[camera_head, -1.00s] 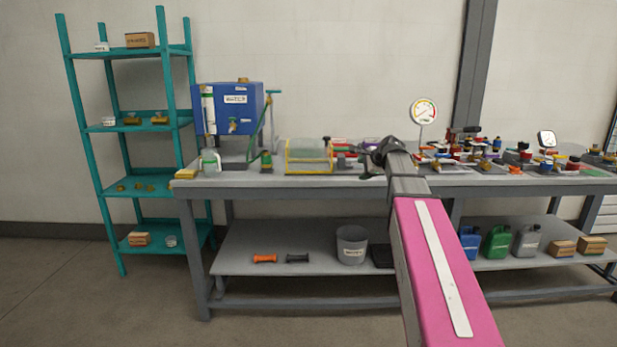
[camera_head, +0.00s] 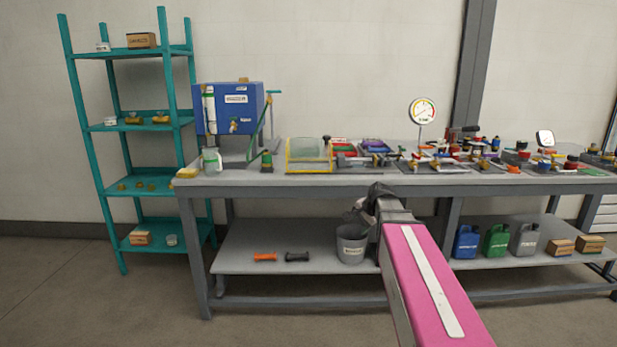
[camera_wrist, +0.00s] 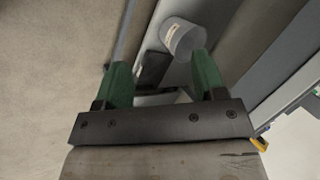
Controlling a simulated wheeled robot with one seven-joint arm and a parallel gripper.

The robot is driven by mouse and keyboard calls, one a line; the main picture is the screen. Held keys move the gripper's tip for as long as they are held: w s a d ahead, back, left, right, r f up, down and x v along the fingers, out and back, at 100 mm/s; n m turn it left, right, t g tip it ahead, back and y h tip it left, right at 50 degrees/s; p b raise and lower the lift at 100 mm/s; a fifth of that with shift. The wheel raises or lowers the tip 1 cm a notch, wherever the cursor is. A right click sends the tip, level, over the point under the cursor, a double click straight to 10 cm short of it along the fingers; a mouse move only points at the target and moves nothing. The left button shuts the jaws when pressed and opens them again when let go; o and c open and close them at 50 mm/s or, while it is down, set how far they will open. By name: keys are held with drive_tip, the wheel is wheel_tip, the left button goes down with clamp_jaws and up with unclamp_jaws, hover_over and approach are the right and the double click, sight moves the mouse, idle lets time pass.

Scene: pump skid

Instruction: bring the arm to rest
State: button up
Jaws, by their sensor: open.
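My pink arm reaches forward from the lower right in the head view, its dark wrist in front of the bench's front edge. My gripper (camera_wrist: 162,82) shows in the wrist view with its two green fingers apart and nothing between them that it holds. In the head view the fingers are mostly hidden behind the wrist, near the grey bucket. The grey bucket (camera_head: 351,245) stands on the lower shelf; in the wrist view the bucket (camera_wrist: 183,38) lies beyond the fingers, apart from them.
The workbench (camera_head: 300,184) carries a blue tank (camera_head: 228,108), a yellow-framed clear bin (camera_head: 309,157), a gauge (camera_head: 422,111) and several fittings. Its lower shelf (camera_head: 318,264) holds several jugs and boxes. A teal rack (camera_head: 120,129) stands left. Floor in front is clear.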

drive_tip(key=s+f+n+g+h, duration=0.3)
drive_tip(key=s+f+n, duration=0.7)
drive_tip(key=s+f, duration=0.9)
drive_tip(key=shift+s+g, duration=0.9)
drive_tip(key=shift+g, duration=0.2)
drive_tip(key=shift+a, duration=0.1)
